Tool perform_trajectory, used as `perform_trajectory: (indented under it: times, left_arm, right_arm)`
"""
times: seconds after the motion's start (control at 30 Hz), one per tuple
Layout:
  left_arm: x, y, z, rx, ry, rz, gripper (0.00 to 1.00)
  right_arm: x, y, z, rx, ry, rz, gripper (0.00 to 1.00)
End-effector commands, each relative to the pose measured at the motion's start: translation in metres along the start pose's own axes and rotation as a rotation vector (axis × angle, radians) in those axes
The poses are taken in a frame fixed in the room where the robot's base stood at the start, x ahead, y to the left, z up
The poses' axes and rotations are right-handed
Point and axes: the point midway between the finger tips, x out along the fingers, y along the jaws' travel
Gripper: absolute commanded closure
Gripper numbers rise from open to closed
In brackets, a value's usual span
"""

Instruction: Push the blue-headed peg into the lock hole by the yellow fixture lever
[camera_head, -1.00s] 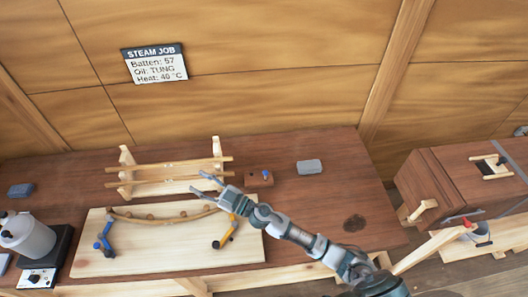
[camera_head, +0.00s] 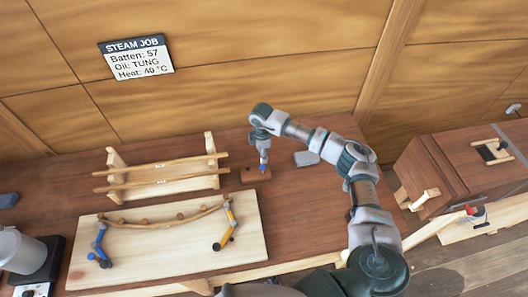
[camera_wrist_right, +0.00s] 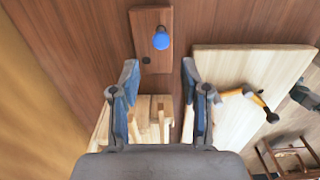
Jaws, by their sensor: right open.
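The blue-headed peg (camera_head: 265,168) stands in a small brown wooden block (camera_head: 250,176) on the bench. In the right wrist view the round blue head (camera_wrist_right: 161,38) shows beyond my fingertips, with a dark hole beside it in the block (camera_wrist_right: 150,16). My right gripper (camera_head: 264,157) points down just above the peg. In the wrist view its two fingers (camera_wrist_right: 160,80) are apart with nothing between them. The yellow fixture lever (camera_head: 230,214) is at the right end of the pale board, its dark end toward the front. I cannot make out the lock hole. My left gripper is out of view.
A pale board (camera_head: 165,265) holds a curved batten (camera_head: 150,223) and a blue lever (camera_head: 100,243). A wooden rack (camera_head: 118,172) with rods stands behind it. A grey block (camera_head: 306,159) lies right of the peg block. The bench right of the board is clear.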

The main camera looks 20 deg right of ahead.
Motion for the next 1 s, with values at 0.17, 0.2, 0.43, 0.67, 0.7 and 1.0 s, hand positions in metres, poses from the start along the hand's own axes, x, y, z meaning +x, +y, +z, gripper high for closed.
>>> perform_trajectory:
  times: [0.17,0.2,0.43,0.67,0.7,1.0]
  left_arm:
    - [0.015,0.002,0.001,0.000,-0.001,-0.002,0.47]
    - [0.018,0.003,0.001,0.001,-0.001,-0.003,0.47]
    - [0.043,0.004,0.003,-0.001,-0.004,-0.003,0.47]
    - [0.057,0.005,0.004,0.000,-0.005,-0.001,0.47]
    - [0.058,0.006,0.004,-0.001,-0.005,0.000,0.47]
    - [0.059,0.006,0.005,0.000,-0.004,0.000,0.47]
  right_arm:
    - [0.020,0.001,0.003,-0.002,0.004,-0.003,0.54]
    - [0.025,0.001,0.004,-0.002,0.005,-0.004,0.54]
    - [0.057,0.002,0.007,-0.001,0.010,-0.004,0.54]
    - [0.081,0.001,0.003,-0.003,0.009,-0.004,0.54]
    - [0.083,0.001,0.003,-0.003,0.009,-0.004,0.54]
    - [0.086,0.000,0.000,-0.004,0.006,-0.002,0.54]
